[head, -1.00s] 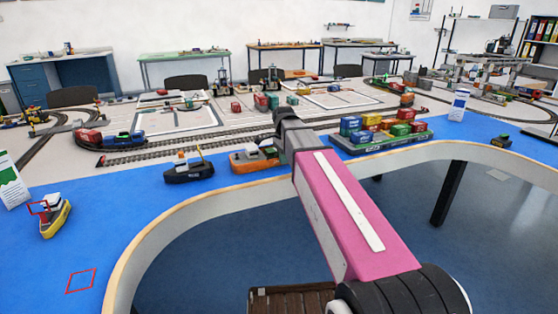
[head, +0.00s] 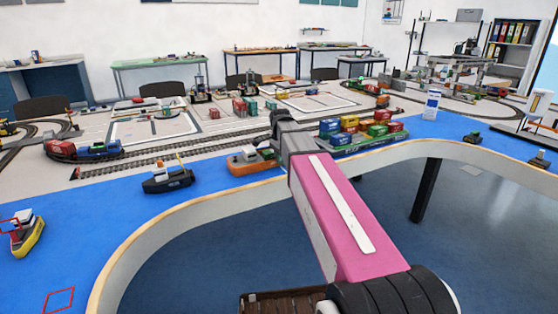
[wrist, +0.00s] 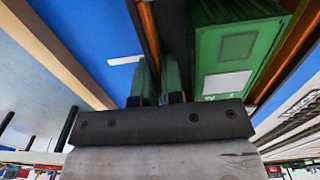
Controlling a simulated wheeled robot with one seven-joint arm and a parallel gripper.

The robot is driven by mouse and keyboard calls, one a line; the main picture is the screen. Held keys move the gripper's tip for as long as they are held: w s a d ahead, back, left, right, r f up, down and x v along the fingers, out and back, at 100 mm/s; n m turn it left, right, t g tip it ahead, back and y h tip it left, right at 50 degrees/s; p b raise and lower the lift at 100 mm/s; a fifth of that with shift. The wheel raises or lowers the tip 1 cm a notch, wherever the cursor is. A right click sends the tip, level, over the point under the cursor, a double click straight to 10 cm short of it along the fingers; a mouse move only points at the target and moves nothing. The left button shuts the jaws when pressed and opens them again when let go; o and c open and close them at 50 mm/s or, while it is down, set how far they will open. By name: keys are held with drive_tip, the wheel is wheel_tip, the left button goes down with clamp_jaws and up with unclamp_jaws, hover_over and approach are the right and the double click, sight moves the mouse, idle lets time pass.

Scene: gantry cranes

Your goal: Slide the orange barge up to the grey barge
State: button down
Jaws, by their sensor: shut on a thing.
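The orange barge (head: 240,165) floats on the blue water strip in the head view, with a pale grey cabin on it and its right part hidden behind my arm. In the wrist view its orange rim (wrist: 146,20) runs between the fingers of my gripper (wrist: 158,78), which is shut on that rim. A green container (wrist: 232,55) lies inside the barge beside the fingers. The grey barge (head: 372,146), loaded with several coloured containers, is just right of my arm. My arm hides the gap between the two barges.
A dark tug (head: 167,181) lies left of the orange barge, and a yellow boat (head: 28,237) lies farther left. Rail track (head: 150,156) runs behind the water. The table's curved front edge is close in front.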

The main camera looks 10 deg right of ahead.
drive_tip(key=c, duration=1.2)
unclamp_jaws()
drive_tip(key=shift+o, duration=0.2)
wheel_tip(320, 180, up, 11)
drive_tip(key=shift+f, duration=0.1)
